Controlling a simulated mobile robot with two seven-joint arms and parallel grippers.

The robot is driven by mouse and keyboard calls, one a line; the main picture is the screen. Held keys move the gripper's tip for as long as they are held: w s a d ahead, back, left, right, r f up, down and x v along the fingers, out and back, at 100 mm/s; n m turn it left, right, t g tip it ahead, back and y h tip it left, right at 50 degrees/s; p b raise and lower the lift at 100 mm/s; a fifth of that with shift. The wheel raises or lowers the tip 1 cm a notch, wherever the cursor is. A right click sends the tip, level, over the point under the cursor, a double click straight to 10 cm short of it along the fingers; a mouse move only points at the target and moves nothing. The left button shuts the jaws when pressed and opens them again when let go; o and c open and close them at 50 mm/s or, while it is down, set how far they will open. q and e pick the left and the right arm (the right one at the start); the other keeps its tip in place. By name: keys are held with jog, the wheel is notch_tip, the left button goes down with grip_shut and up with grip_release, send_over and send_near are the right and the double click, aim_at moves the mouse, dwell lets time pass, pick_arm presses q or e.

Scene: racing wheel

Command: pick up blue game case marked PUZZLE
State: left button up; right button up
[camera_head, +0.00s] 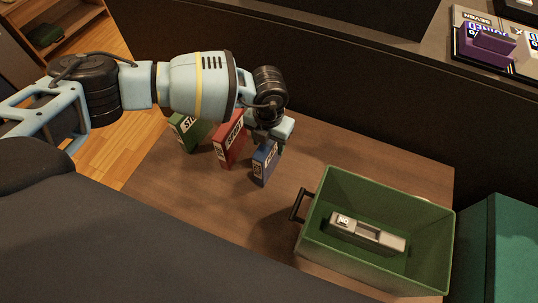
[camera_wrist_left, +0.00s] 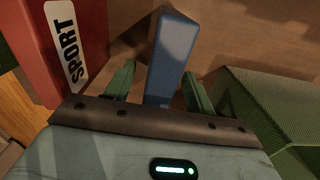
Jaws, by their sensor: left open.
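The blue game case (camera_head: 265,163) stands upright on the brown wooden table, its white label partly legible. My left gripper (camera_head: 271,136) is directly above it, partly covering its top. In the left wrist view the blue case (camera_wrist_left: 171,52) lies between the two green fingers of my left gripper (camera_wrist_left: 158,85). The fingers are open, with a visible gap on each side of the case. My right gripper is not in view.
A red case (camera_head: 229,143) marked SPORT and a green case (camera_head: 188,131) stand to the left of the blue one. A green bin (camera_head: 318,215) holding a grey object (camera_head: 366,234) stands on the right. A dark panel rises behind the table.

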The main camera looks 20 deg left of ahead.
pick_arm(q)
jog(key=shift+f, duration=0.55)
grip_shut()
jog(key=shift+r, duration=0.2)
